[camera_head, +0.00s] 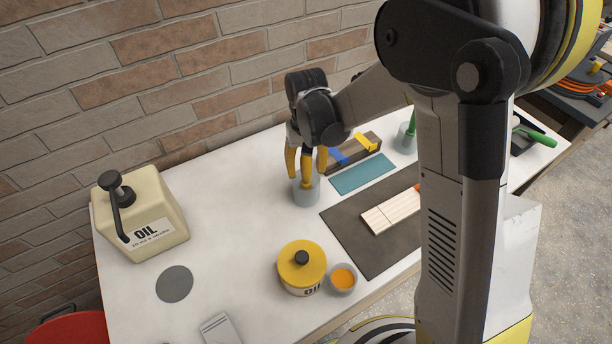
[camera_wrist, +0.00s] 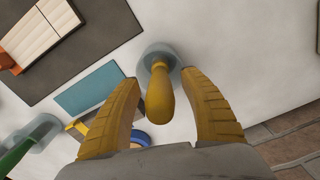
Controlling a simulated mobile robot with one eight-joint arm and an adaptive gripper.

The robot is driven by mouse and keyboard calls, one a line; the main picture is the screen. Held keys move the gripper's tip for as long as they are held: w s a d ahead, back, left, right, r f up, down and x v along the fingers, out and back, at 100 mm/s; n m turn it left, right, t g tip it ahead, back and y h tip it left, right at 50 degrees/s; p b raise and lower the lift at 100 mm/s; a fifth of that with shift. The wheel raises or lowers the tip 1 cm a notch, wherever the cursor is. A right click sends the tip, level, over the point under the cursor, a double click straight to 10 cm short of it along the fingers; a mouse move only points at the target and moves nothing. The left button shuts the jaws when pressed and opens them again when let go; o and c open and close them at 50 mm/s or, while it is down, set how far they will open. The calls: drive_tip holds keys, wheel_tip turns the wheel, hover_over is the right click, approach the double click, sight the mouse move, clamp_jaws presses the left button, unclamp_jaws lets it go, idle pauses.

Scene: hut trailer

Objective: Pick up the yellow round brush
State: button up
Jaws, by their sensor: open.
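The yellow round brush (camera_wrist: 160,95) stands handle up in a clear cup (camera_wrist: 152,50). In the wrist view its yellow handle rises between the two yellow fingers of my gripper (camera_wrist: 165,100), with a gap on each side. In the head view my gripper (camera_head: 306,165) points down over the clear cup (camera_head: 306,192) near the wall side of the white table. The brush (camera_head: 307,182) shows there only as a bit of yellow between the fingers. My gripper is open and around the handle. The brush's lower end is hidden in the cup.
A wooden block with blue and yellow clamps (camera_head: 354,149) and a teal pad (camera_head: 361,174) lie close right. Another cup with a green-handled tool (camera_head: 408,137) stands beyond. A dark mat (camera_head: 351,236), a yellow-lidded oil tin (camera_head: 302,268) and an oil can (camera_head: 142,215) stand apart. The brick wall is behind.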

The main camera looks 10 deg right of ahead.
drive_tip(key=shift+r, duration=0.1)
clamp_jaws()
